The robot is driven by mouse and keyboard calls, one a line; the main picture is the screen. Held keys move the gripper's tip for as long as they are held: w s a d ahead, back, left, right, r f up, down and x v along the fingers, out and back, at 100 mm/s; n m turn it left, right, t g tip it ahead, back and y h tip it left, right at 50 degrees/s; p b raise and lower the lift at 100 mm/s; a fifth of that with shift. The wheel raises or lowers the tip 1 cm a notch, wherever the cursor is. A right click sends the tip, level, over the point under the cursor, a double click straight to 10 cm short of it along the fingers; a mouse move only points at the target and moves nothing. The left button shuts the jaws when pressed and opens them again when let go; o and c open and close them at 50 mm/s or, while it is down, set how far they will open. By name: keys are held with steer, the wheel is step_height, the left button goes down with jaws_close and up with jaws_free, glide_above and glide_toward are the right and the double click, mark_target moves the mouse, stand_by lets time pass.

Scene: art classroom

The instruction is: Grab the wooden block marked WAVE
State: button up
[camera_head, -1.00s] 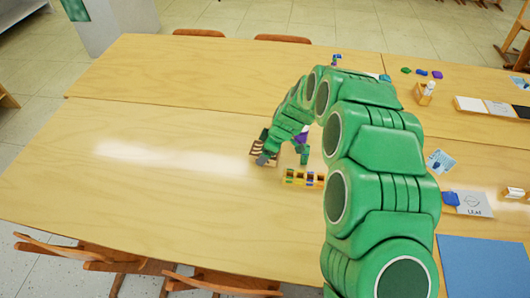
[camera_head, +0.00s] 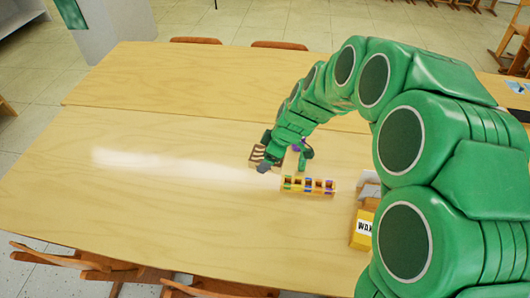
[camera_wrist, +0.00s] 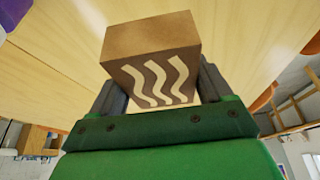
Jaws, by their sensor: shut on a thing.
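The wooden block marked with wavy lines (camera_wrist: 150,42) is brown with three pale wavy stripes. In the wrist view it sits between the two dark fingers of my gripper (camera_wrist: 158,88), which is shut on it. In the head view the block (camera_head: 259,155) shows at the left of my gripper (camera_head: 268,158), over the middle of the table. I cannot tell whether the block touches the tabletop.
A row of small coloured pieces in a wooden holder (camera_head: 307,186) lies close to the right of my gripper. A yellow box with black lettering (camera_head: 362,229) stands nearer, partly behind my arm. The table's left side (camera_head: 120,190) is clear.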

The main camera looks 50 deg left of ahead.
steer(key=s+d+r, duration=0.2)
steer(key=d, duration=0.3)
steer(key=shift+s+d+r, duration=0.25)
steer(key=shift+s+r, duration=0.05)
steer(key=shift+s, duration=0.05)
